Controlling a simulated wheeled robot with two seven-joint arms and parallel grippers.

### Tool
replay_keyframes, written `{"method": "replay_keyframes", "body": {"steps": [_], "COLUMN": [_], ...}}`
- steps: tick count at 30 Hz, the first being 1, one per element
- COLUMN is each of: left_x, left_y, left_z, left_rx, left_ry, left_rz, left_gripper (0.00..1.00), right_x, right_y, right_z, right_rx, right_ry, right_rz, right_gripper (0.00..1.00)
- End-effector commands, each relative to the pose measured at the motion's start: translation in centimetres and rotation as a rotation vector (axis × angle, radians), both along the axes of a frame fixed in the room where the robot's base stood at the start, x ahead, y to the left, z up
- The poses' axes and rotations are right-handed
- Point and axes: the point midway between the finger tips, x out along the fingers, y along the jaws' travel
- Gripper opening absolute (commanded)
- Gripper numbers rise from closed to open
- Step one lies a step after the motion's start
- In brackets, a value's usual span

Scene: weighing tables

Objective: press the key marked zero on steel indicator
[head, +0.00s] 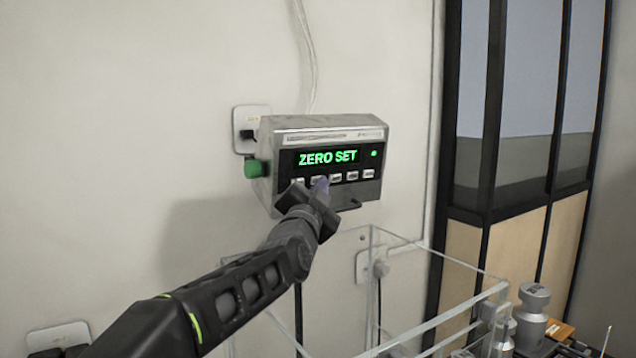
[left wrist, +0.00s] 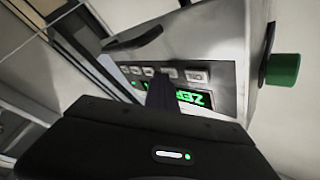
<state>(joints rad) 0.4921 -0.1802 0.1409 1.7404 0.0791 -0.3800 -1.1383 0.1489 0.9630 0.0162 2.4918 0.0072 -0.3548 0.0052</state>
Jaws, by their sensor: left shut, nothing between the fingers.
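The steel indicator (head: 330,137) is a grey box mounted on the wall, with a dark front panel. Its green display (head: 328,157) reads "ZERO SET", and a row of several small pale keys (head: 352,176) runs below it. My left gripper (head: 322,186) is shut and empty, with its fingertips at the key row, near the second key from the left. In the left wrist view the indicator (left wrist: 195,40) is turned on its side, and the fingers (left wrist: 160,90) reach the key row. The key markings are too small to read, and the fingertips partly hide the keys. My right gripper does not show.
A green knob (head: 254,168) sticks out of the indicator's left side. Below right stands a clear-walled enclosure (head: 400,262). Metal weights (head: 533,305) stand at the lower right, before a dark-framed glazed partition (head: 487,150).

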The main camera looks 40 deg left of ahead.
Motion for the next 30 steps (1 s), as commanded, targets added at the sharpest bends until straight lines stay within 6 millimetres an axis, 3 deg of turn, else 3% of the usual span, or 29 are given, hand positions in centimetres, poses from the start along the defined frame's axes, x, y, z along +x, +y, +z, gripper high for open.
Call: {"method": "replay_keyframes", "body": {"steps": [30], "left_x": [-0.4], "left_y": [-1.4], "left_z": [-0.2], "left_rx": [0.000], "left_ry": [0.000], "left_rz": [0.000], "left_gripper": [0.00], "right_x": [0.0], "right_y": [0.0], "right_z": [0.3], "right_rx": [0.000], "right_ry": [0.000], "right_rz": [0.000], "right_gripper": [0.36]}}
